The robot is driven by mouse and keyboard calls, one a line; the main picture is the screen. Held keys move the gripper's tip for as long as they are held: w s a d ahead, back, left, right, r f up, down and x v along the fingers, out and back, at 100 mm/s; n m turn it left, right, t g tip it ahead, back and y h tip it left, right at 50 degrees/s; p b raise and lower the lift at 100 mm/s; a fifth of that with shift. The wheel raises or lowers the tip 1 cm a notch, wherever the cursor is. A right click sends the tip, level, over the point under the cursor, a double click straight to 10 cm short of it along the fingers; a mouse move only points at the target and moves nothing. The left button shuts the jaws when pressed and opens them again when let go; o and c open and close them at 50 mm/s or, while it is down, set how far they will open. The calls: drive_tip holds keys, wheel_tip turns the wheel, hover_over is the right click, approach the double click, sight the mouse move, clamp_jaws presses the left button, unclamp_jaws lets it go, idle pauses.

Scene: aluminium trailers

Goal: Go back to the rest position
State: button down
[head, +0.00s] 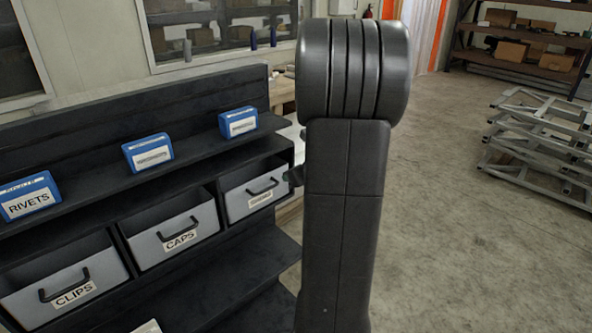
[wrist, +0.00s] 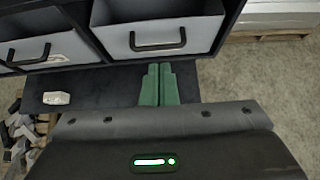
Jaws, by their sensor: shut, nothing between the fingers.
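My gripper (wrist: 159,84) shows in the wrist view with its two green fingers together and nothing between them. It is in front of a grey drawer (wrist: 165,28) with a black handle, over the dark lower shelf (wrist: 105,82). I cannot tell how far it is from the drawer. In the head view my dark arm stands upright in the middle and hides most of the gripper and part of the rack's right end.
The black rack holds grey drawers marked CLIPS (head: 65,281) and CAPS (head: 175,236), with blue boxes (head: 148,152) above. A small pale item (wrist: 56,98) lies on the lower shelf. Aluminium frames (head: 540,145) are stacked at right. The floor (head: 450,230) between is clear.

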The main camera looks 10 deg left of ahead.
idle(0.3)
approach(269, 189)
wheel_tip(269, 189, down, 4)
drive_tip(key=w+a, duration=0.3)
drive_tip(key=a, duration=0.1)
drive_tip(key=shift+w+a+p, duration=0.2)
drive_tip(key=shift+w+p, duration=0.15)
drive_tip(key=shift+f, duration=0.15)
